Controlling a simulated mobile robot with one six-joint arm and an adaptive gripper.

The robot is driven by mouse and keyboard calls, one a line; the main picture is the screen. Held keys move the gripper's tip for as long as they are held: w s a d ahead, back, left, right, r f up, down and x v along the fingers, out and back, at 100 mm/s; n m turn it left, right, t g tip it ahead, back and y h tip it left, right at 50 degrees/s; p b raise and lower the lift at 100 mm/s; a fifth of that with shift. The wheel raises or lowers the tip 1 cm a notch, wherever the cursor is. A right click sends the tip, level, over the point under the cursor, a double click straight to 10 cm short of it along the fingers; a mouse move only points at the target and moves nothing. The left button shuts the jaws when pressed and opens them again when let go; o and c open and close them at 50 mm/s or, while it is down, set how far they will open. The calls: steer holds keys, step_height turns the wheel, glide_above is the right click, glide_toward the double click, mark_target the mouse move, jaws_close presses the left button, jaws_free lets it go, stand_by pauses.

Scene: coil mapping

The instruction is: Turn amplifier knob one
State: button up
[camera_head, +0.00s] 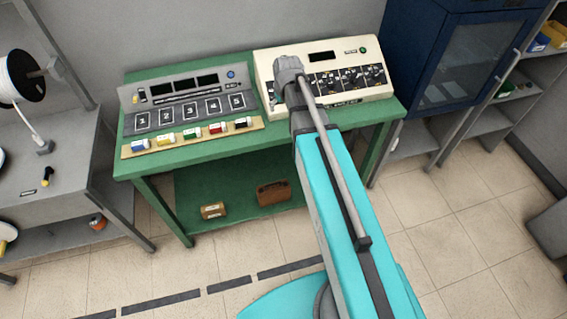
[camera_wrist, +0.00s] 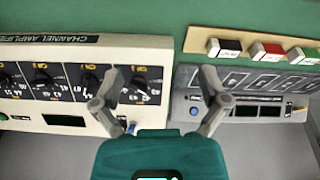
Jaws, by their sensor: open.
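The cream channel amplifier (camera_head: 375,92) stands on the right of the green table, with a row of dark knob panels on its front. In the wrist view the amplifier (camera_wrist: 45,120) is on the left. Its rightmost visible knob (camera_wrist: 141,84) is just right of my left fingertip, on the panel nearest the amplifier's edge; I cannot read its label surely. My gripper (camera_wrist: 162,85) is open and empty, its fingers spread over that edge and the gap beside it. In the head view my arm hides the fingers and part of the amplifier's left side.
A grey console (camera_head: 188,98) with numbered slots stands left of the amplifier. Several coloured blocks sit on a wooden strip (camera_head: 190,138) before it. The green table (camera_head: 290,130) has bare space in front. A dark blue cabinet (camera_head: 425,50) stands close on the right.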

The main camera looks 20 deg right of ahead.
steer(key=s+a+f+g+b, duration=0.1)
steer(key=s+a+f+b, duration=0.1)
steer(key=s+f+b, duration=0.2)
steer(key=s+a+f+m+g+b, duration=0.1)
steer(key=s+f+b, duration=0.4)
steer(key=s, duration=0.5)
steer(key=shift+s+a+f+g, duration=0.3)
steer(key=shift+s+a+f, duration=0.1)
steer(key=shift+a+f, duration=0.2)
steer(key=shift+s+a, duration=0.15)
steer(key=shift+s, duration=0.8)
